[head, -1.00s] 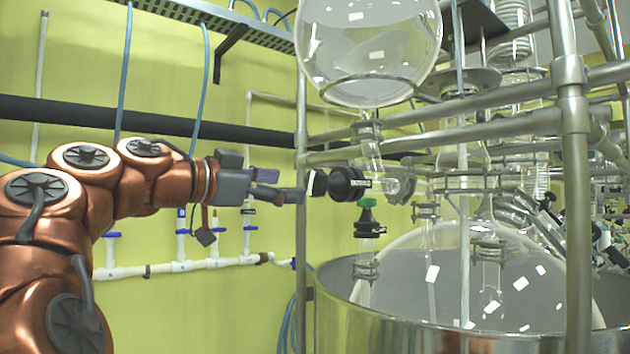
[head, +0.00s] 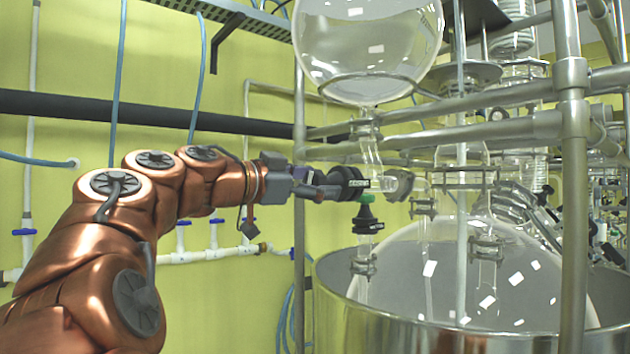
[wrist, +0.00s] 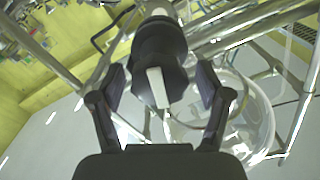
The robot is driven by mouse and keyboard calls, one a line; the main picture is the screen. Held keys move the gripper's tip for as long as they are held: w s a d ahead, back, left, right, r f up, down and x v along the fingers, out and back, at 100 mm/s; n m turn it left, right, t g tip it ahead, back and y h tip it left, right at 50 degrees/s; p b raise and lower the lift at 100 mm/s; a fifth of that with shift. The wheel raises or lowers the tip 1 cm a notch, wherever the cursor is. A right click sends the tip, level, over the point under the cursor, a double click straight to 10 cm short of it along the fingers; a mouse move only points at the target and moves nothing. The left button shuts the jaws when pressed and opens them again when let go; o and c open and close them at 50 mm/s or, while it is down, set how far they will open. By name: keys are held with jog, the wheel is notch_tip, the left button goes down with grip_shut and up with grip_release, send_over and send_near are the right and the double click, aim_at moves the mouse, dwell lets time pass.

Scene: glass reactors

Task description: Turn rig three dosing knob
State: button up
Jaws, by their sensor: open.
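The black dosing knob (head: 345,183) sits below the round glass vessel (head: 368,45), at the left end of a horizontal glass valve (head: 394,184). A label is on its side. My gripper (head: 325,186) reaches it from the left in the head view. In the wrist view the knob (wrist: 158,68), with a pale mark on it, stands between the two spread fingers of my gripper (wrist: 161,92). Gaps show at both sides, so the fingers do not appear to press on it. Which rig this is cannot be read.
A metal post (head: 299,200) rises close by my wrist, and horizontal rails (head: 470,134) cross behind the valve. A green-collared black fitting (head: 367,216) hangs just under the knob. A large steel vat (head: 380,325) stands below. Pipes line the yellow wall.

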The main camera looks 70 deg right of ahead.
jog(key=c, duration=1.2)
jog(key=shift+o, duration=0.2)
jog(key=shift+f+b, duration=0.2)
jog(key=shift+b, duration=0.3)
